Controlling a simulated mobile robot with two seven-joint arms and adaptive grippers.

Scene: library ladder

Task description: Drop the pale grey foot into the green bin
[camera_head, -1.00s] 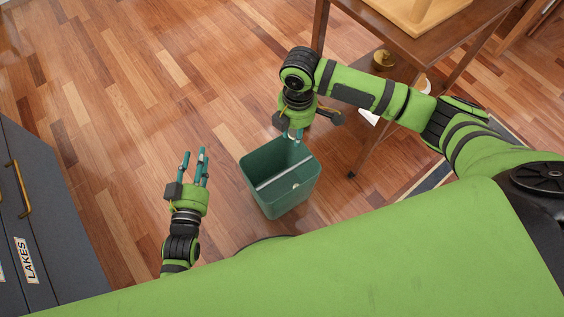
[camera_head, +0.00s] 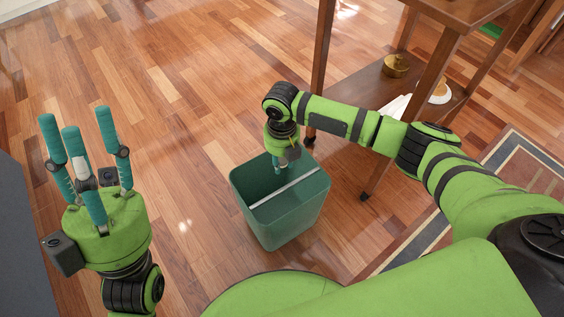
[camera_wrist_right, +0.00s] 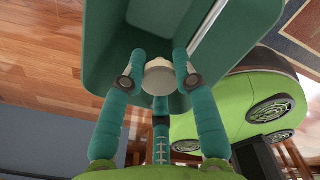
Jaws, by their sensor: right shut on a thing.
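The green bin (camera_head: 290,215) stands on the wooden floor, open side up, with a pale strip across its mouth. My right gripper (camera_head: 278,168) points down at the bin's mouth in the head view. In the right wrist view its teal fingers (camera_wrist_right: 160,62) are shut on the pale grey foot (camera_wrist_right: 160,78), with the bin's inner walls (camera_wrist_right: 110,30) behind it. The foot is hidden in the head view. My left gripper (camera_head: 80,130) is at the left, fingers up, spread and empty.
A brown table (camera_head: 455,12) with a lower shelf stands at the back right. On the shelf are a brass pot (camera_head: 396,66) and a pale item (camera_head: 440,92). A patterned rug (camera_head: 505,165) lies at the right. The floor at the back left is clear.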

